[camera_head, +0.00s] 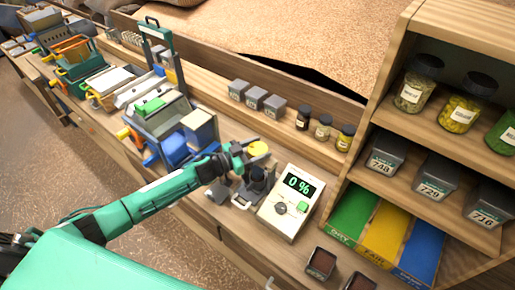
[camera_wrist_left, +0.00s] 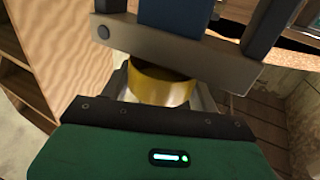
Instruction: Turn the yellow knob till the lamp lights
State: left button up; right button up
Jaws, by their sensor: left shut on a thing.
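The yellow knob (camera_head: 258,148) shows as a round yellow top beside the head of my left arm, left of a white meter box. In the left wrist view the yellow knob (camera_wrist_left: 162,84) sits between the grey fingers, under a grey bar that hides part of it. My left gripper (camera_head: 243,160) is shut on the yellow knob; its fingers also show at the knob's sides in the left wrist view (camera_wrist_left: 160,96). I cannot make out a lit lamp. My right gripper is not in view.
The white meter box (camera_head: 290,203) reads "0 %" and has a green button and a dark dial. A blue block machine (camera_head: 199,128) stands left of the gripper. A wooden shelf (camera_head: 432,160) with jars and grey bins stands at the right. Two dark cups (camera_head: 321,262) sit in front.

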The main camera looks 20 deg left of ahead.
pick_arm(q)
jog(key=shift+w+a+f+m+g+h+b, duration=0.1)
jog(key=shift+m+g+h+b, duration=0.25)
jog(key=shift+m+g+h, duration=0.2)
jog(key=shift+w+a+m+g+h+b, duration=0.1)
jog(key=shift+m+g+h+b, duration=0.3)
jog(key=shift+g+h, duration=0.2)
jog(key=m+g+h+b, duration=0.2)
jog(key=m+g+b, duration=0.1)
jog(key=g, duration=0.1)
jog(key=shift+s+d, duration=0.1)
jog(key=shift+d, duration=0.05)
jog(key=shift+m+g+h+b, duration=0.45)
jog(key=shift+m+g+b, duration=0.3)
jog(key=shift+g+b, duration=0.3)
jog(key=shift+g, duration=0.4)
jog(key=shift+s+m, duration=0.1)
jog(key=shift+m, duration=0.2)
jog(key=o, duration=1)
jog(key=shift+d, duration=0.1)
jog(key=shift+r, duration=0.2)
